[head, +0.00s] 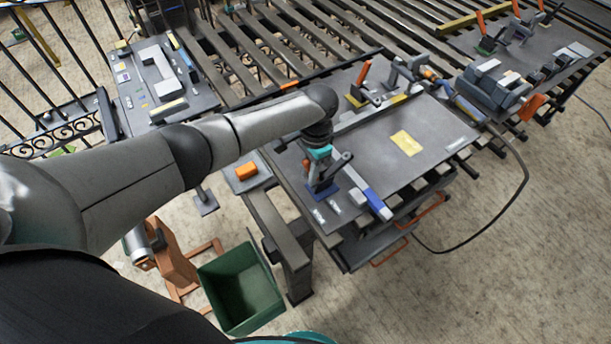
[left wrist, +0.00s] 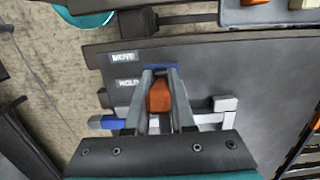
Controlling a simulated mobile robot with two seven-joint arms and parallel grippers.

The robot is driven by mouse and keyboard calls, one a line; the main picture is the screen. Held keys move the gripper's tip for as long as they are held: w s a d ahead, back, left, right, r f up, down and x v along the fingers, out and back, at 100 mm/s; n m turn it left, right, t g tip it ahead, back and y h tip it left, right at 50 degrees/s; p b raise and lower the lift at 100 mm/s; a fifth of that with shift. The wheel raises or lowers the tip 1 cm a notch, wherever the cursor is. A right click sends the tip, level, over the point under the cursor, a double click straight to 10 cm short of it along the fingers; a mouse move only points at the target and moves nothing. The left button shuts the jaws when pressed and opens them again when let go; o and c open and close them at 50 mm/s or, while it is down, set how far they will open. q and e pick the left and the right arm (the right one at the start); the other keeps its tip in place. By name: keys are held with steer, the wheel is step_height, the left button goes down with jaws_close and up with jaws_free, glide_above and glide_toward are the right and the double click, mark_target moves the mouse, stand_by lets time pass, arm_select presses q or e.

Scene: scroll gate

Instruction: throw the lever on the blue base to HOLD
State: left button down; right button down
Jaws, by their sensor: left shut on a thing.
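The blue base (head: 327,191) is on the near left part of the grey table plate, under my left gripper (head: 319,172). In the left wrist view a strip of the blue base (left wrist: 160,67) shows past the fingertips. The lever's orange grip (left wrist: 159,97) is between the two fingers of my left gripper (left wrist: 162,88), which is shut on it. The plate beside the base bears a HOLD label (left wrist: 127,82) and another label (left wrist: 123,57) that I cannot read surely. The lever's lower part is hidden. My right gripper is not in view.
A clamp-like tool with a blue handle (head: 374,203) lies close to the base on the right. Another orange lever (head: 363,74) stands at the table's back. A yellow card (head: 405,143) lies mid-table. A green bin (head: 241,288) stands on the floor in front.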

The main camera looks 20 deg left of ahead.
arm_select(q)
steer(key=shift+w+d+r+g+y+b, duration=0.1)
steer(key=shift+w+d+g+y+b, duration=0.3)
steer(key=shift+b, duration=0.4)
steer(key=shift+s, duration=0.1)
